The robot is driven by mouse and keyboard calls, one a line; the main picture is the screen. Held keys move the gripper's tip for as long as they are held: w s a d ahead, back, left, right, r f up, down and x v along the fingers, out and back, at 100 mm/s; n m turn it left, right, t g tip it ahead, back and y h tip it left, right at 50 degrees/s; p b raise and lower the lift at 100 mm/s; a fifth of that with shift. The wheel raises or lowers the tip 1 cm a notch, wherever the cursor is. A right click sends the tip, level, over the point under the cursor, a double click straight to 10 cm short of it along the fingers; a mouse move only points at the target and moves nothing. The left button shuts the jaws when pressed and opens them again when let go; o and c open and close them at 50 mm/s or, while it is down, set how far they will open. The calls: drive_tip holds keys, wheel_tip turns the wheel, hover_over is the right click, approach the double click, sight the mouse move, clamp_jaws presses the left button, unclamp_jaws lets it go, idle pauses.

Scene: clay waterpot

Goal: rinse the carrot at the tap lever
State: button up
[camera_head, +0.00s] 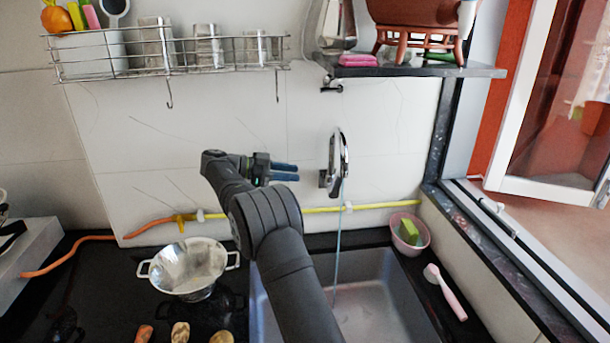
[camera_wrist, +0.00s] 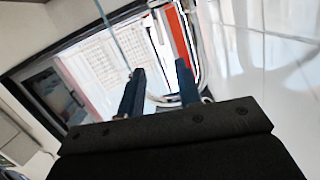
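The chrome tap (camera_head: 339,155) is on the wall above the grey sink (camera_head: 385,290). A thin bluish stream (camera_head: 338,240) runs from it into the sink. My gripper (camera_head: 296,172) is just left of the tap, apart from it in the head view. In the wrist view my gripper (camera_wrist: 160,78) has its two blue fingers apart, with nothing held between them. A curved metal part, perhaps of the tap, shows behind the fingers. I cannot identify the carrot for certain; an orange-brown piece (camera_head: 144,333) lies at the bottom edge, partly cut off.
A metal colander (camera_head: 190,268) stands on the black counter left of the sink. A yellow-orange hose (camera_head: 385,205) runs along the wall. A pink bowl (camera_head: 409,233) with a green sponge and a pink brush (camera_head: 445,290) are right of the sink. A wire rack (camera_head: 170,70) and a shelf (camera_head: 470,70) hang above.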

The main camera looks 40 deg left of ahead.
sight(336, 184)
drive_tip(key=shift+s+a, duration=0.3)
drive_tip(key=shift+r, duration=0.2)
drive_tip(key=c, duration=0.6)
drive_tip(key=shift+d+r+n+t, duration=0.15)
drive_tip(key=shift+r+n+t, duration=0.15)
drive_tip(key=shift+n, duration=0.4)
clamp_jaws()
drive_tip(key=s+d+n+t+y, duration=0.25)
drive_tip(key=n+y, duration=0.35)
drive_tip(key=n, duration=0.7)
drive_tip(key=s+d+n+t+y, duration=0.25)
drive_tip(key=d+n+y, duration=0.2)
drive_tip(key=n, duration=0.75)
drive_tip(key=w+d+f, duration=0.1)
drive_tip(key=w, duration=0.5)
drive_tip(key=w+d+f, duration=0.1)
drive_tip(key=w, duration=0.5)
drive_tip(key=shift+d+f+g+y, duration=0.25)
drive_tip(key=shift+f+g+y, duration=0.05)
drive_tip(key=shift+g+y, duration=0.15)
